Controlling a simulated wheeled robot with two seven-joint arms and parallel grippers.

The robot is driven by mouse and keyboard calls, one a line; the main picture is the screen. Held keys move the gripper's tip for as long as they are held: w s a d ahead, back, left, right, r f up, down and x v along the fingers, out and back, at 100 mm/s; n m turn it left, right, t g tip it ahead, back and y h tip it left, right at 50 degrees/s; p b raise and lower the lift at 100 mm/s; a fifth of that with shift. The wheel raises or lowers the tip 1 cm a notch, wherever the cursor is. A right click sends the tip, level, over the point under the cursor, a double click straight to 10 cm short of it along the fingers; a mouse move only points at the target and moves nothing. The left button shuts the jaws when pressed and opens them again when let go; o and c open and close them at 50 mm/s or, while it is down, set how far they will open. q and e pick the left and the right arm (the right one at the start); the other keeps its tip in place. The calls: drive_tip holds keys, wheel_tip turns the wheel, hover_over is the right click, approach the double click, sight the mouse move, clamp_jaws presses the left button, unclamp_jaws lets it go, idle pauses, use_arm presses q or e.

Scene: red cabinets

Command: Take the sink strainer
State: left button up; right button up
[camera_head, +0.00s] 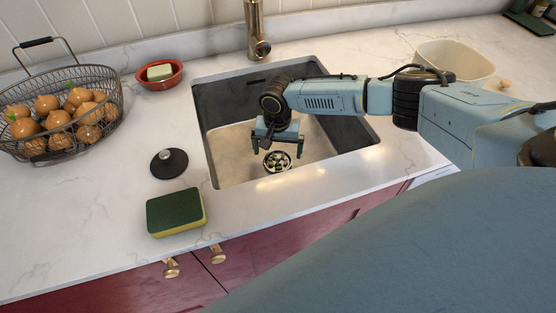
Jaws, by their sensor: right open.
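The sink strainer (277,161) is a small round basket with a dark rim and bits of food in it. It sits on the floor of the sink (231,160). My right gripper (278,152) is inside the sink, pointing down and open, with its fingertips just above and to either side of the strainer. I cannot tell whether the fingers touch the strainer's rim. My left gripper is not in view.
A black stopper (168,163) and a green and yellow sponge (175,213) lie on the counter left of the sink. A wire basket of onions (62,112) and a red soap dish (160,74) stand farther back. A brass faucet (256,30) rises behind the sink. A cream bowl (455,62) is at the right.

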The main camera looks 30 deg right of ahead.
sight(278, 156)
wheel_tip(278, 156, down, 3)
drive_tip(key=shift+s+r+b, duration=0.1)
drive_tip(key=shift+r+b, duration=0.05)
drive_tip(key=shift+b, duration=0.15)
drive_tip(key=shift+f, duration=0.25)
drive_tip(key=shift+c, duration=0.3)
drive_tip(key=c, duration=1)
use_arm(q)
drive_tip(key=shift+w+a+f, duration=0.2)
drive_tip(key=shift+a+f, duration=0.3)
use_arm(e)
drive_tip(key=shift+r, duration=0.1)
